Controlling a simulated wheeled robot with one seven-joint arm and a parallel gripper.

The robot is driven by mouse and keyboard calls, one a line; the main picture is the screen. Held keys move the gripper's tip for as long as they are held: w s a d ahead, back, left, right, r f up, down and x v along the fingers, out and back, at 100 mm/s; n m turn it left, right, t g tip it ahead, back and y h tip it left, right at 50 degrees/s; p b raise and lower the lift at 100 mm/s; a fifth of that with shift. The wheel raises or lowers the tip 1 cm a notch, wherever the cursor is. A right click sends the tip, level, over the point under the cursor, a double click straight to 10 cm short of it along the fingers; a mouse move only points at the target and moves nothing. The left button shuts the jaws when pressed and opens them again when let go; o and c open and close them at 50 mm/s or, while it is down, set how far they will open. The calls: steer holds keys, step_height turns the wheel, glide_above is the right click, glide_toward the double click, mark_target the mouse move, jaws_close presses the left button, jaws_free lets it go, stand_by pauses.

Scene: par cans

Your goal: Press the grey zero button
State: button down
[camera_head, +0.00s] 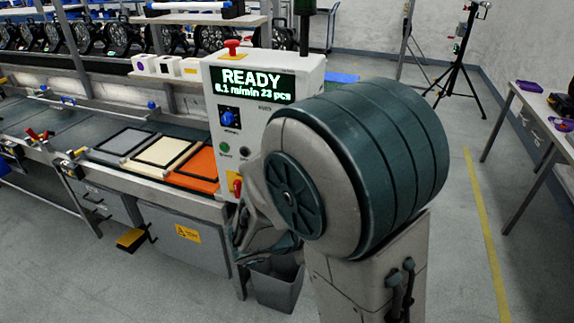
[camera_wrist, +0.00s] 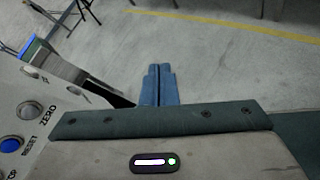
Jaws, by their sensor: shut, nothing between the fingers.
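In the wrist view the grey button (camera_wrist: 31,110) labelled ZERO sits on the pale panel at the left. A blue button (camera_wrist: 12,145) labelled RESET is beside it, nearer the picture's bottom left. My gripper (camera_wrist: 159,72) shows its blue fingers together, with nothing between them. The fingers are to the right of the grey button and apart from it, with floor behind them. In the head view the control box (camera_head: 214,120) shows READY on its screen. My arm covers its right part, and I cannot make out the zero button there.
A conveyor bench (camera_head: 110,170) with coloured trays runs left. A grey bin (camera_head: 278,285) stands below. Open floor lies right.

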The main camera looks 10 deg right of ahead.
steer(key=w+a+r+n+t+y+p, duration=0.1)
steer(key=w+a+r+n+t+y, duration=0.1)
steer(key=w+a+n+t, duration=0.7)
steer(key=a+n+t, duration=0.1)
steer(key=a+n, duration=0.2)
steer(key=shift+n+t+p, duration=0.3)
steer(key=shift+t+p, duration=0.1)
steer(key=shift+a, duration=0.1)
steer(key=p+x, duration=0.3)
steer(key=x, duration=1.1)
steer(key=shift+a+f, duration=0.1)
